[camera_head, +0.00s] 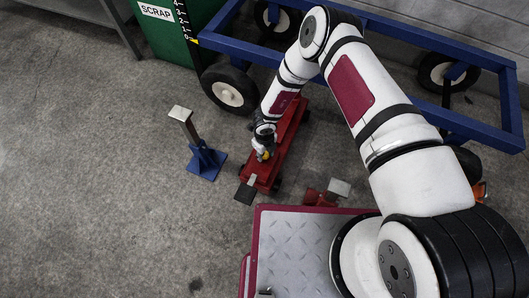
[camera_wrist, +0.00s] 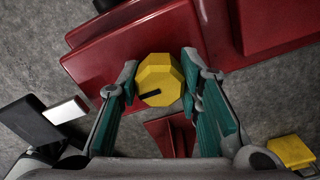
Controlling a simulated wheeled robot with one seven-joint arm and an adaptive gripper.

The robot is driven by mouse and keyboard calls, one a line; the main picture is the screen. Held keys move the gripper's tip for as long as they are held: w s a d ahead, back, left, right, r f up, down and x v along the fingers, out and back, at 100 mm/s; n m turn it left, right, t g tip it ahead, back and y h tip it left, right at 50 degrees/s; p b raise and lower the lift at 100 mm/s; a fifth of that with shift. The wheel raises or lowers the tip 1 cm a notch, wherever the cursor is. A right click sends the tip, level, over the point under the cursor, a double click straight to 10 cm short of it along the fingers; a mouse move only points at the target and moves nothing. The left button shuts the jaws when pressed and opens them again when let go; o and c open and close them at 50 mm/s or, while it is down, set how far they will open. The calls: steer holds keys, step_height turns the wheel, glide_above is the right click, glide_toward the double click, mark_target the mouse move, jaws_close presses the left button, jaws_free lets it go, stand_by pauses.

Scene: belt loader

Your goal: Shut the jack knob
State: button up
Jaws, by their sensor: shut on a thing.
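The jack knob (camera_wrist: 157,80) is a yellow, many-sided knob with a dark slot or mark on its face. In the wrist view it sits between the two green-padded fingers of my gripper (camera_wrist: 160,88), which is shut on it. The red jack (camera_wrist: 130,50) lies beyond and around the knob. In the head view the long red trolley-like jack (camera_head: 282,140) stands on the floor, and my gripper (camera_head: 263,156) is over its near end. A bit of yellow shows there, mostly hidden by my gripper.
A blue wheeled frame (camera_head: 375,28) stands behind the jack. A blue-based stand (camera_head: 207,163) is left of it, and a red stand (camera_head: 325,194) is at its near right. A green scrap bin (camera_head: 172,45) stands at the back. The floor at left is clear.

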stand_by(0.3)
steer(key=o, duration=1.1)
steer(key=shift+o, duration=0.2)
steer(key=shift+r, duration=0.1)
step_height(320, 180, up, 12)
